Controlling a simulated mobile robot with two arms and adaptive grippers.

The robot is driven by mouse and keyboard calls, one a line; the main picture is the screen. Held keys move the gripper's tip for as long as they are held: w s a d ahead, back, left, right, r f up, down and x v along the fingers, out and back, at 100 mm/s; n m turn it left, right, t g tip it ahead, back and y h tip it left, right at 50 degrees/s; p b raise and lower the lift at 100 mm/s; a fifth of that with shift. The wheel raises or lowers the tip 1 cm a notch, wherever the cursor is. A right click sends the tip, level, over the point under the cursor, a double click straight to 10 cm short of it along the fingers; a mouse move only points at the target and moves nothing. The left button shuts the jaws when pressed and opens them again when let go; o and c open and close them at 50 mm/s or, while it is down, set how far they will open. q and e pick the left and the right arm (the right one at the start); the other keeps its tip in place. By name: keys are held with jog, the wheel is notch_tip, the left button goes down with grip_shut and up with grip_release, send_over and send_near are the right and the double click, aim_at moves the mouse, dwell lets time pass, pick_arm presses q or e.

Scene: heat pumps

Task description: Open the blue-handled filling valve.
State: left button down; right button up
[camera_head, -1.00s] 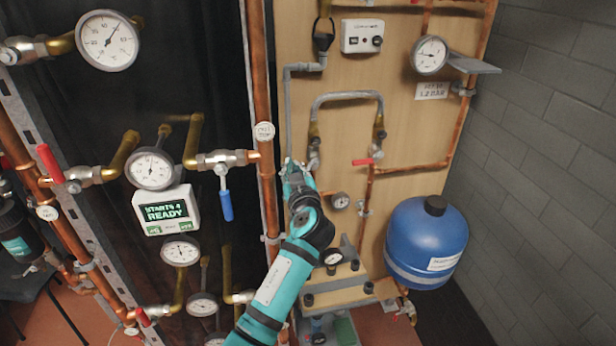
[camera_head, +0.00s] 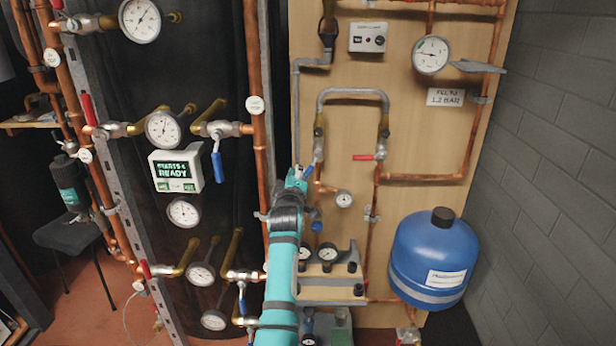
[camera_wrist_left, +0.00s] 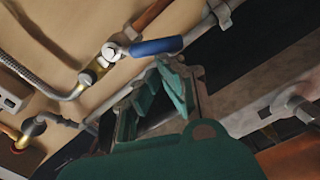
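The filling valve (camera_head: 318,150) sits at the lower end of the grey braided hose loop on the wooden panel. Its blue handle (camera_head: 308,171) points down and slightly left, beside my left gripper's tip. In the left wrist view the blue handle (camera_wrist_left: 156,46) lies just beyond the fingers, slanting across the picture. My left gripper (camera_head: 296,176) is at the panel, just left of and below the valve. In the left wrist view its teal fingers (camera_wrist_left: 160,92) stand apart with nothing between them. I cannot tell whether a finger touches the handle. My right gripper is not in view.
Another blue-handled valve (camera_head: 217,160) hangs left of the copper riser (camera_head: 258,140). A red-handled valve (camera_head: 364,157) is close on the right. A blue expansion tank (camera_head: 432,258) stands lower right. A small gauge (camera_head: 344,199) sits right of the gripper.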

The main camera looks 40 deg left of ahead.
aim_at(306, 178)
pick_arm(q)
jog(key=shift+w+d+f+n+p, duration=0.15)
jog(key=shift+w+d+f+n, duration=0.35)
jog(key=shift+n, duration=0.4)
jog(key=shift+w+d+f+n+p, duration=0.15)
jog(key=shift+w+d+f+n, duration=0.2)
jog(key=shift+f+n, duration=0.4)
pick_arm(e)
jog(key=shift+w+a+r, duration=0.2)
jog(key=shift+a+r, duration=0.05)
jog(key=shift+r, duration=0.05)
pick_arm(q)
jog(key=shift+s, duration=0.1)
